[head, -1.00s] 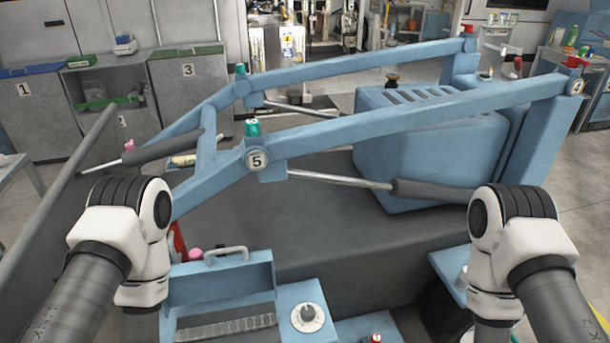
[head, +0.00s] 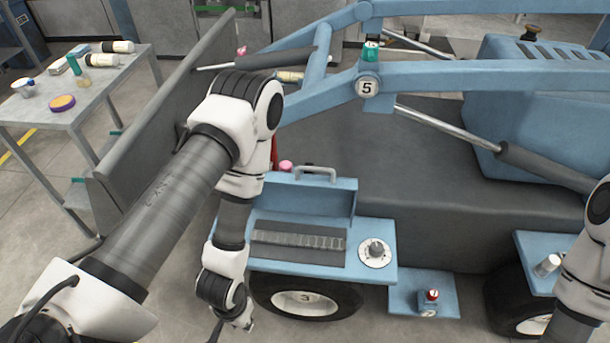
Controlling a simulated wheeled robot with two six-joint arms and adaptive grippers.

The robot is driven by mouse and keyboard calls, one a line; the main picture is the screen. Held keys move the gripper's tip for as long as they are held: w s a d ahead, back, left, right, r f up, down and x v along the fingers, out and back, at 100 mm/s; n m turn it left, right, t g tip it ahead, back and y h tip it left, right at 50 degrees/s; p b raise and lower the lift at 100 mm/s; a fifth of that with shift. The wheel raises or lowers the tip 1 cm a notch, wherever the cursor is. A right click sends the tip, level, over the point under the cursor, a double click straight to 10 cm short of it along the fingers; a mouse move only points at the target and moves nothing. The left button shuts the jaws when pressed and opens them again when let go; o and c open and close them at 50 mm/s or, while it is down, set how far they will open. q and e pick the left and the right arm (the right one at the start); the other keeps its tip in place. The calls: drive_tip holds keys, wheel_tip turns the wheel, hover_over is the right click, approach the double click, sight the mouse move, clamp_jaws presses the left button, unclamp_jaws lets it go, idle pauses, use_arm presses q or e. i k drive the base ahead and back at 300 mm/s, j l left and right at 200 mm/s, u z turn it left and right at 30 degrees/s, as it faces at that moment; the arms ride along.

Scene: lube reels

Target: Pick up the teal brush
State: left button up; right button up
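I cannot pick out a teal brush for certain in the head view. Small teal patches show at the grey table's side (head: 77,182), too small to name. My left arm bends down in the centre-left, and what looks like the end of my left gripper (head: 245,324) shows small beside the front wheel; its fingers are too unclear to read. My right arm enters at the right edge, and its gripper is out of the picture.
A grey table (head: 120,85) at the left holds white bottles, a green-capped bottle (head: 79,75), a cup (head: 24,88) and a purple-and-yellow round item (head: 61,103). A grey panel (head: 150,125) stands beside it. The blue machine (head: 430,75) fills the right, with a toolbox (head: 305,195) in front.

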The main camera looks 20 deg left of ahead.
sight(81, 79)
drive_tip(key=u, duration=2)
